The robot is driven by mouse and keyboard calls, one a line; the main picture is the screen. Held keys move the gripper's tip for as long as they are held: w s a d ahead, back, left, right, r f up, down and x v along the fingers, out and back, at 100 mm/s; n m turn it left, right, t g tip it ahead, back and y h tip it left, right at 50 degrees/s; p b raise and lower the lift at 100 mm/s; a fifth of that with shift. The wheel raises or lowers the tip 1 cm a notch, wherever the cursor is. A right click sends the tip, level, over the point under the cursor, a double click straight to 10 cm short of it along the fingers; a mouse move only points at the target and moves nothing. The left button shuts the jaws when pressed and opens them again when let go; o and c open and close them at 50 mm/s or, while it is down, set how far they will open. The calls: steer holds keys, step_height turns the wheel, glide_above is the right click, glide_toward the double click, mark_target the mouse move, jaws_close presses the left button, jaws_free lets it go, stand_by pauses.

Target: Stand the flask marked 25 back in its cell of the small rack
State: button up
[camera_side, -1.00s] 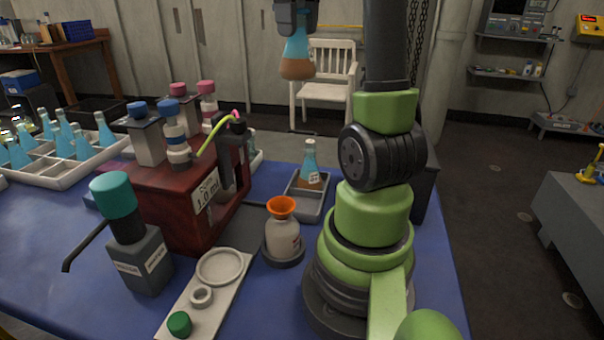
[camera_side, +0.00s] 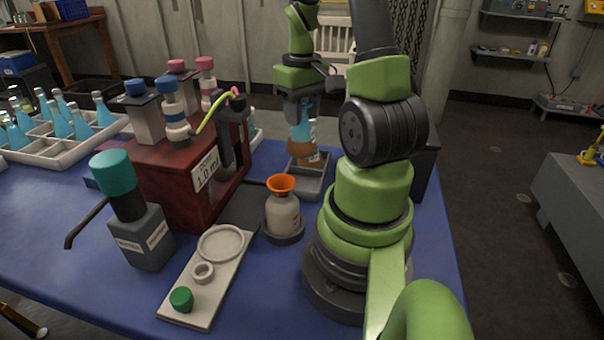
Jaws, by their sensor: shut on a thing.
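The small grey rack (camera_side: 312,190) stands on the blue bench top, left of my arm's base. My gripper (camera_side: 301,106) points down over the rack, shut on a flask (camera_side: 298,128) with blue upper glass and a brown lower part. The flask is roughly upright, low at the rack's back part. A white label patch shows at its right edge, but no number is readable. The other flask in the rack is not clearly separable from the held one in this view. I cannot tell whether the held flask touches the rack floor.
A dark red box (camera_side: 190,185) with capped bottles stands left of the rack. A white bottle with an orange funnel (camera_side: 282,210) stands in front of it. A large white rack (camera_side: 65,150) of blue flasks is at the far left. A teal-capped bottle (camera_side: 143,235) stands front left.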

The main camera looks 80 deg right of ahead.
mark_target(302, 151)
step_height(302, 151, down, 9)
stand_by(0.4)
steer(key=shift+f, duration=0.1)
steer(key=o, duration=0.8)
